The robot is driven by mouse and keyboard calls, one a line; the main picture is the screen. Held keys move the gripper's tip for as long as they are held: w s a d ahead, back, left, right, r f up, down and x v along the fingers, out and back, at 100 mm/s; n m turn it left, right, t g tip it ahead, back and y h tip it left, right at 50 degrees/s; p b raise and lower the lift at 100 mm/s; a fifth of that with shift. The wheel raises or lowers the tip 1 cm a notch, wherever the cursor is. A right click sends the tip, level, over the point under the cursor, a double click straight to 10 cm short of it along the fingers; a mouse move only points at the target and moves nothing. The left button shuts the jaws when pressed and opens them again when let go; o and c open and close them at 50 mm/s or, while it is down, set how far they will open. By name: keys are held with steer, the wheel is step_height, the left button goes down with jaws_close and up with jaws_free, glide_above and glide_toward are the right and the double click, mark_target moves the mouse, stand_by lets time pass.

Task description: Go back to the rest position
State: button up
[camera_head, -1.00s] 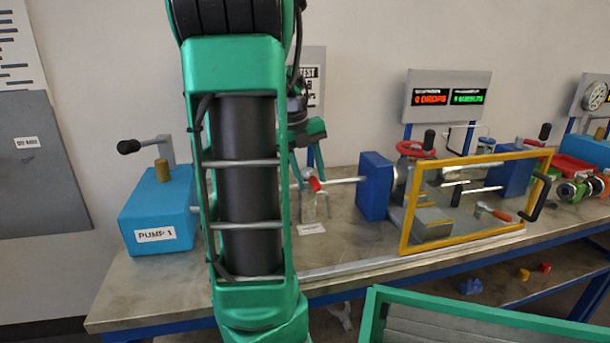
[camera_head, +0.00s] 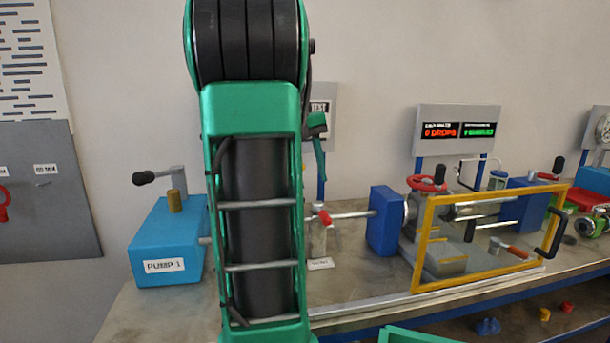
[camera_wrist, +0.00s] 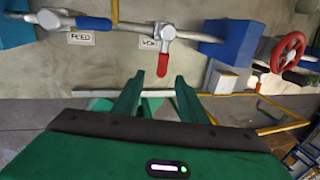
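My gripper (camera_wrist: 157,92) shows in the wrist view with its two green fingers apart and nothing between them. In the head view my green arm stands upright left of centre and hides most of the gripper; only a green part of it (camera_head: 317,126) shows to the right of the arm. In the wrist view the fingertips point towards a pipe with a red-handled valve (camera_wrist: 163,62), apart from it as far as I can tell. The same red handle (camera_head: 324,217) shows in the head view just right of my arm.
A blue pump box (camera_head: 165,245) stands left of my arm. To the right are a blue block (camera_head: 385,222), a red handwheel (camera_head: 427,184) and a yellow-framed guard (camera_head: 420,245). A sign board (camera_head: 455,115) stands behind. A green edge (camera_head: 415,336) shows at the bottom.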

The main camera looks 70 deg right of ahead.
stand_by(0.6)
steer(key=w+a+f+m+t, duration=0.1)
steer(key=w+a+f+m, duration=0.1)
steer(key=a+f+m, duration=0.4)
steer(key=w+a+f+m+y, duration=0.1)
steer(key=a+f+m, duration=0.5)
steer(key=a+m, duration=0.8)
steer(key=w+a+f+m+t, duration=0.1)
steer(key=w+a+f+m, duration=0.2)
steer(key=a+f+m, duration=0.3)
steer(key=a+m, duration=0.4)
steer(key=a, duration=0.1)
steer(key=shift+a+f+m+t+y, duration=0.3)
steer(key=shift+f+m+y, duration=0.05)
steer(key=shift+m+y, duration=0.05)
